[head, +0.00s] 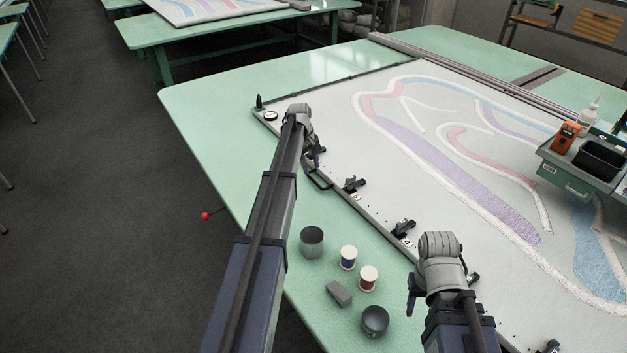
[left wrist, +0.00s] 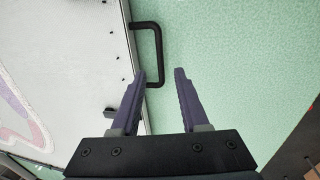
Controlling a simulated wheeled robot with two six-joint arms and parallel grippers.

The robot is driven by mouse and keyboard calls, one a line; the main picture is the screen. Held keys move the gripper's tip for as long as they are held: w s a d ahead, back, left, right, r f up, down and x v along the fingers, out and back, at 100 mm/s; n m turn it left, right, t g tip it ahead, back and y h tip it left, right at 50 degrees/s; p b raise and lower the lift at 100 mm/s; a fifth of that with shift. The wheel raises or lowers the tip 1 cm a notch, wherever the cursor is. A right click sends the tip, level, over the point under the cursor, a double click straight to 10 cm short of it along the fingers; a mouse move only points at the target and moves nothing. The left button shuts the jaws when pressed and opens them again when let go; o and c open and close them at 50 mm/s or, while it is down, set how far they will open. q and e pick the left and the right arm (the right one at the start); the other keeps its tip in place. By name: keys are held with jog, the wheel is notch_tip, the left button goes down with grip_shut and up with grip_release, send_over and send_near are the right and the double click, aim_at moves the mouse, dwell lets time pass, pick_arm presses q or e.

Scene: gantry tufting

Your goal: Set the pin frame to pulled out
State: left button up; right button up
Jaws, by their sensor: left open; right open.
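The pin frame (head: 345,200) is a wide, flat frame with a pale edge, lying on the green table and holding a white cloth with a tufted pattern. A black U-shaped handle (head: 318,180) sticks out from its near left edge; it also shows in the left wrist view (left wrist: 158,52). My left gripper (head: 315,160) is open beside the handle. In the left wrist view its fingertips (left wrist: 160,72) lie on either side of the handle's lower end, with no clear grip. My right gripper (head: 412,295) is open near the frame's front edge, its fingers partly hidden.
Black clamps (head: 354,185) line the frame's near edge. Grey cups (head: 312,241), thread spools (head: 368,278) and a grey block (head: 339,293) stand on the green table (head: 215,105) between my arms. A tool carriage (head: 570,180) sits over the cloth at right.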

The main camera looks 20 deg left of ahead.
aim_at(314, 181)
pick_arm(q)
jog(key=f+b, duration=0.3)
jog(key=f, duration=0.1)
jog(key=w+f+b, duration=0.1)
jog(key=f+b, duration=0.1)
jog(key=shift+d+f+b, duration=0.2)
jog(key=shift+d+b, duration=0.1)
jog(key=shift+b, duration=0.05)
pick_arm(e)
notch_tip(314, 181, down, 6)
jog(key=shift+f, duration=0.25)
jog(key=shift+r, duration=0.1)
pick_arm(q)
grip_shut()
dwell(0.5)
